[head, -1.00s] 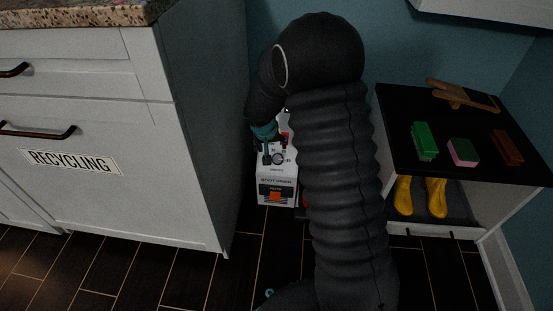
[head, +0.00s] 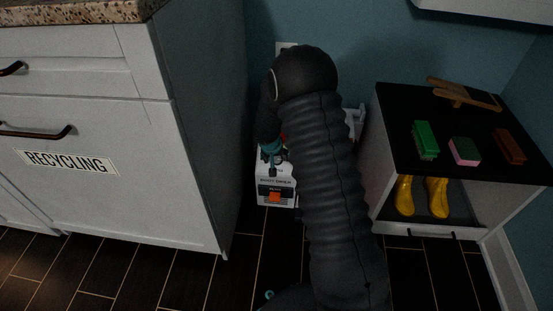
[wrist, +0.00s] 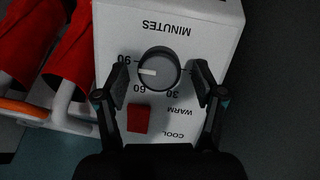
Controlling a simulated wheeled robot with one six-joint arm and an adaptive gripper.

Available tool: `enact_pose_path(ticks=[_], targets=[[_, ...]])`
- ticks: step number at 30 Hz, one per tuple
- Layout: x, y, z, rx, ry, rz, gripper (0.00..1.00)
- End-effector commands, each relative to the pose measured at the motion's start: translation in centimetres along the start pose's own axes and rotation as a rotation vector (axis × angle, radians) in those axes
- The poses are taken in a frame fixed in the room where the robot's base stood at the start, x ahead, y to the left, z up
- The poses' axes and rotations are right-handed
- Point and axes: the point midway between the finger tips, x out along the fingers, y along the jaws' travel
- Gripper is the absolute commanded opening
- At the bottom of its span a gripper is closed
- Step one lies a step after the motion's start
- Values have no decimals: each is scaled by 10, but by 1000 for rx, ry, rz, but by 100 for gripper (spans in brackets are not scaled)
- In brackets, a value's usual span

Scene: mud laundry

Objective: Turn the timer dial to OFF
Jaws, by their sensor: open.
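The timer dial (wrist: 166,58) is a round dark knob on a white boot dryer's panel, shown upside down in the wrist view. Its white pointer mark faces left, between the printed 90 and 60. My gripper (wrist: 161,80) is open, with one finger on each side of the dial; small gaps seem to show, but contact is hard to judge. The right finger covers part of the printed scale, and no OFF mark is readable. In the head view the white dryer (head: 276,187) stands on the floor, and my gripper (head: 271,160) is over its top; the dial is hidden there.
A red rocker switch (wrist: 138,118) sits below the dial in the wrist view. Red boots (wrist: 75,50) are at the left. In the head view, a recycling cabinet (head: 110,195) stands left and a black-topped bench (head: 460,115) stands right, with yellow boots (head: 436,197) inside.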

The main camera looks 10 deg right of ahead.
Motion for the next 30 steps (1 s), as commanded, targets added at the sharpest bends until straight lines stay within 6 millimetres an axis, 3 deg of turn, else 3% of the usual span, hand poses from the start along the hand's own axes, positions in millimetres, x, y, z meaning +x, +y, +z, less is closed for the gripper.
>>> enact_pose_path(ticks=[3, 10, 20, 30], targets=[[0, 0, 0, 0, 0, 0, 67], [0, 0, 0, 0, 0, 0, 9], [2, 0, 1, -33, 1, 9, 9], [4, -3, 3, -246, 13, 61, 9]])
